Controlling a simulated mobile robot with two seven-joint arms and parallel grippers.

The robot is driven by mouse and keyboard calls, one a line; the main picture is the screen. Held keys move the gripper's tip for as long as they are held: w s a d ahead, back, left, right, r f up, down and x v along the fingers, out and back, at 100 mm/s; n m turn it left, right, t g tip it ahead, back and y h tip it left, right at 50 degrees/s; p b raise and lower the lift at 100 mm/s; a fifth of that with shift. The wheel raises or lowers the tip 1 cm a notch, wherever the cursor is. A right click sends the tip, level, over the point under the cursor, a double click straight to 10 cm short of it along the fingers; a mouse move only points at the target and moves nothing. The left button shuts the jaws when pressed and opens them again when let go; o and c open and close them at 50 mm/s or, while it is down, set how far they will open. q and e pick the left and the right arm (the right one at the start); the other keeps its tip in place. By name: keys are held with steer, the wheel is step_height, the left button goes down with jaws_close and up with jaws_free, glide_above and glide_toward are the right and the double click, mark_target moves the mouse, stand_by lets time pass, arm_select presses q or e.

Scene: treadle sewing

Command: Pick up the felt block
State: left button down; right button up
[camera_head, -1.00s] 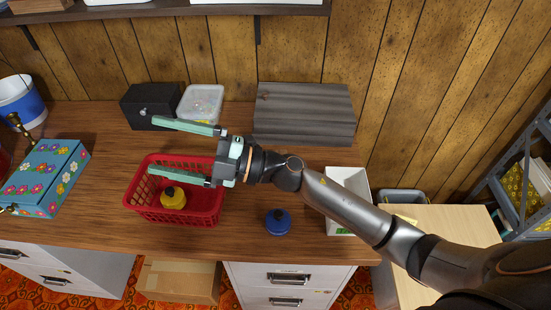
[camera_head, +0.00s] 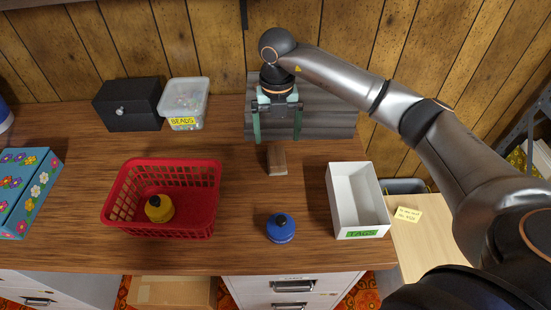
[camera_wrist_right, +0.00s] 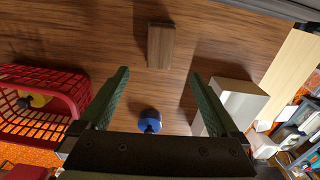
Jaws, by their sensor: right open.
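A small brown block (camera_head: 277,159), which I take for the felt block, lies on the wooden table in front of the grey boards. The right wrist view also shows the block (camera_wrist_right: 160,45), with a lighter and a darker side. My right gripper (camera_head: 277,138) is open and empty, its two green fingers pointing down above and behind the block. In the right wrist view the block lies beyond the fingertips (camera_wrist_right: 159,73), roughly centred on the gap and apart from both fingers. My left gripper is not in view.
A white tags box (camera_head: 345,205) stands right. Behind are a black box (camera_head: 128,105), a beads tub (camera_head: 184,103) and grey boards (camera_head: 335,118).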

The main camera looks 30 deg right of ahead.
mark_target(277, 159)
step_height(277, 159, down, 10)
stand_by(0.5)
steer(key=c, duration=1.5)
